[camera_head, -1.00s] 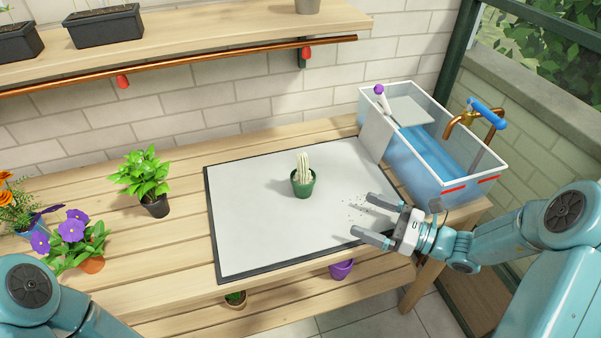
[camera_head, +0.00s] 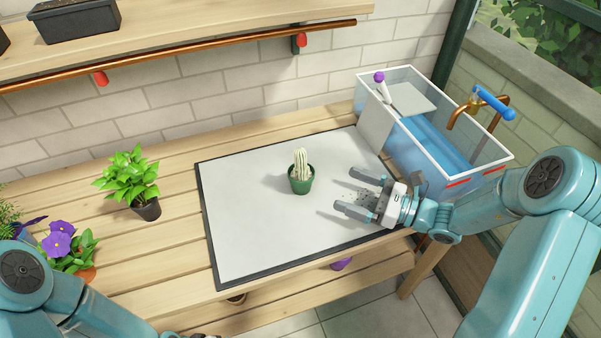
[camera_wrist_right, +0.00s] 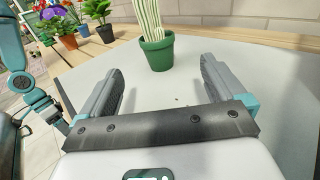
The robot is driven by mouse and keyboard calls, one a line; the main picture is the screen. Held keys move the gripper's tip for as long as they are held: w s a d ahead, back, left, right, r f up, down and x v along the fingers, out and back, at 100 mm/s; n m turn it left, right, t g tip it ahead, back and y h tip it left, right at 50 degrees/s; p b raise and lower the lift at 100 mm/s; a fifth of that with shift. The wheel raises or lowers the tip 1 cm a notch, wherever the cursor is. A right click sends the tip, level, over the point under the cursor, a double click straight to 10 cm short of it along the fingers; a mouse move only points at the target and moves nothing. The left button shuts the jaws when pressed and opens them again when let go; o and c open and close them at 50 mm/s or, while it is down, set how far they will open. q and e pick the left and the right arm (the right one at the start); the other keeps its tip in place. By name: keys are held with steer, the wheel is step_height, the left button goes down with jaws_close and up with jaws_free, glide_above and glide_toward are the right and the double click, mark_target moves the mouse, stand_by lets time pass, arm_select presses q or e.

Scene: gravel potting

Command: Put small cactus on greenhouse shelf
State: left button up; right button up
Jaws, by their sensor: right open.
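The small cactus (camera_head: 301,160) is pale and ribbed and stands upright in a green pot (camera_head: 301,182) on the white mat (camera_head: 250,225). In the right wrist view the green pot (camera_wrist_right: 157,52) is ahead of the fingertips, between their lines. My right gripper (camera_head: 350,192) is open and empty, low over the mat to the right of the pot and apart from it. The greenhouse shelf (camera_head: 230,27) runs along the wall at the top. My left arm is at the lower left; its gripper cannot be made out.
A leafy plant (camera_head: 130,180) and purple flowers (camera_head: 60,240) stand on the bench at left. A clear water basin (camera_head: 440,150) with a tap is at right. A dark planter (camera_head: 75,20) sits on the shelf. Gravel bits lie near my right gripper. The mat is otherwise clear.

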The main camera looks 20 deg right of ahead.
mark_target(295, 170)
steer(key=x, duration=0.9)
steer(key=shift+a+f, duration=0.1)
steer(key=x, duration=0.3)
steer(key=p+x, duration=0.1)
steer(key=shift+a+r, duration=0.35)
steer(key=shift+a, duration=0.1)
steer(key=shift+w+a+f, duration=0.1)
steer(key=shift+w+a, duration=0.05)
steer(key=shift+w, duration=0.2)
steer(key=shift+s, duration=0.1)
steer(key=shift+c, duration=0.9)
steer(key=c, duration=1)
steer(key=shift+c, duration=0.5)
